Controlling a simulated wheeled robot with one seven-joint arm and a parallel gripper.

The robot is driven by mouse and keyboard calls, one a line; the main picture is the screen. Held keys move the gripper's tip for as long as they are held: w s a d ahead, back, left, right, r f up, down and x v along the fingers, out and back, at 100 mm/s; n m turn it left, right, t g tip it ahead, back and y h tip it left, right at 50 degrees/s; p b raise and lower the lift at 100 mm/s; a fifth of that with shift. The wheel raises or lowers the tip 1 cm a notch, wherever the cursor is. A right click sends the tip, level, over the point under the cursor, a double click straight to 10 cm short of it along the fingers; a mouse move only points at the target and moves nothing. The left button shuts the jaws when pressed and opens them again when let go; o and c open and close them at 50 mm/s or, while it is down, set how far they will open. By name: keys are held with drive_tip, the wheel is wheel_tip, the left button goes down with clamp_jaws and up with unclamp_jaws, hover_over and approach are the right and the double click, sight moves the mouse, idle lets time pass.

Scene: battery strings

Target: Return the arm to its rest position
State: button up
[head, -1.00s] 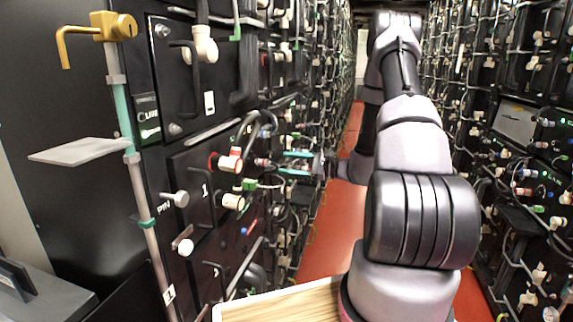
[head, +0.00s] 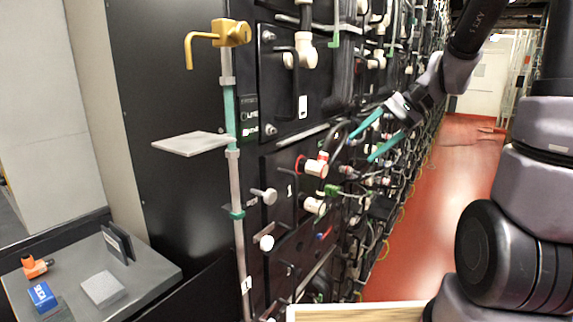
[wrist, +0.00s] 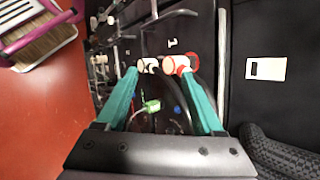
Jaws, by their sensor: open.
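My gripper (head: 372,136) has two teal fingers spread apart with nothing between them. It hangs in the air in front of the left battery rack (head: 300,165), near the upper middle of the head view. In the wrist view the open fingers (wrist: 168,95) frame a white connector with a red ring (wrist: 178,65), a second white connector (wrist: 148,65) and a green plug (wrist: 150,107) on the rack behind. The fingers appear apart from these. My arm comes in from the right side of the head view.
A grey post with a brass hook (head: 232,33) and a small grey shelf (head: 190,144) stands at the rack's near edge. A grey table (head: 150,275) at lower left holds a blue box (head: 42,296), an orange item (head: 35,266) and a grey block (head: 103,289). The red aisle floor (head: 425,240) is clear.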

drive_tip(key=s+d+r+n+t+h, duration=0.3)
drive_tip(key=s+d+r+t+h, duration=0.2)
drive_tip(key=s+r, duration=0.4)
drive_tip(key=shift+s+d+r+t+h, duration=0.4)
drive_tip(key=shift+s+t+h, duration=0.3)
drive_tip(key=shift+h, duration=0.3)
idle(0.3)
